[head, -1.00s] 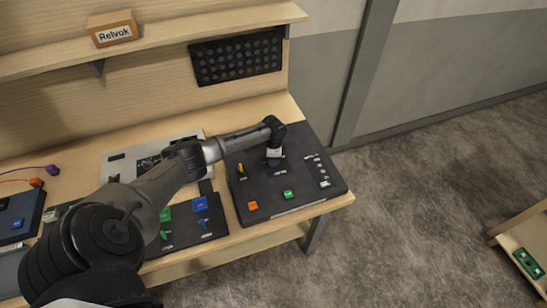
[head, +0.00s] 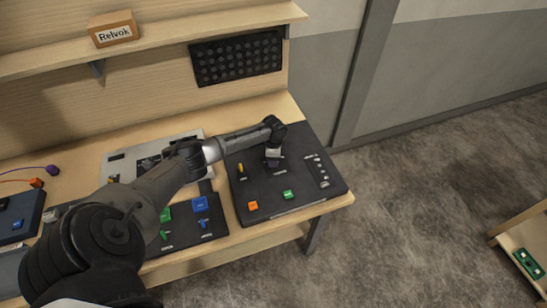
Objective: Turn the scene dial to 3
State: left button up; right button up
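The dark console panel (head: 303,188) lies at the right end of the wooden bench. It carries an orange button (head: 253,205), a green button (head: 288,194), a yellow lever (head: 241,168) and a column of small light marks (head: 318,166) at its right. My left gripper (head: 272,163) points down over the upper middle of this panel, at or just above its surface. The scene dial cannot be made out; the gripper and wrist cover that spot. The fingers are too small and dark to show whether they are open or shut. My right gripper is not in view.
A second dark panel (head: 185,237) with blue and green controls lies left of the console, partly under my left arm. A grey-white panel (head: 122,168) lies behind the arm. A shelf with a box marked Relvok (head: 113,32) hangs above. Floor is open right of the bench.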

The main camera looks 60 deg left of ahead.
pick_arm(q)
jog(key=shift+o, duration=1.3)
notch_tip(320, 180, up, 14)
jog(key=shift+f, duration=0.1)
